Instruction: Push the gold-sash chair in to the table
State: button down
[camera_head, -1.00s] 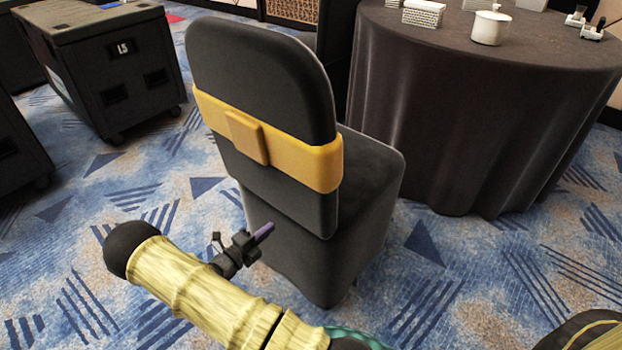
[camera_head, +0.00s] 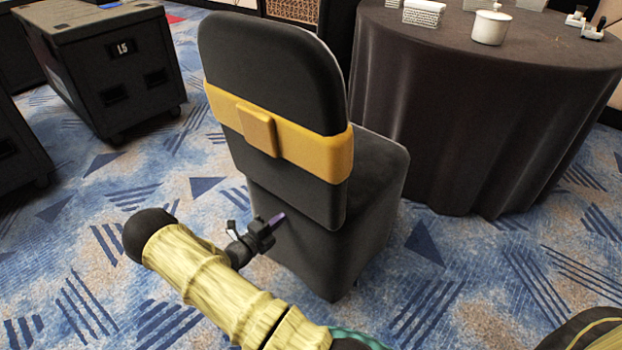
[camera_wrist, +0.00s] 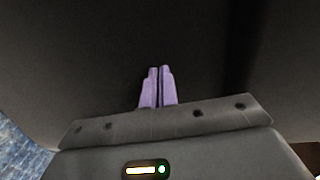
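The gold-sash chair (camera_head: 275,70) stands upright in the middle of the head view, dark grey with a gold band (camera_head: 318,152) around its backrest. Its back faces me and its seat points toward the round table (camera_head: 450,130), which has a dark floor-length cloth.
A white pot (camera_head: 490,27) and a white patterned box (camera_head: 423,13) stand on the table. A black wheeled case (camera_head: 110,75) stands at the back left, with another dark case (camera_head: 15,150) at the left edge. Patterned blue carpet is clear around the chair.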

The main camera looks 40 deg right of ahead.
aim_at(265, 189)
jog(key=shift+w+d+b, duration=1.7)
jog(key=shift+d+b, duration=0.3)
jog(key=shift+d, duration=6.95)
jog(key=s+a+p, duration=0.1)
jog(key=s+a, duration=0.1)
jog(key=a, duration=0.8)
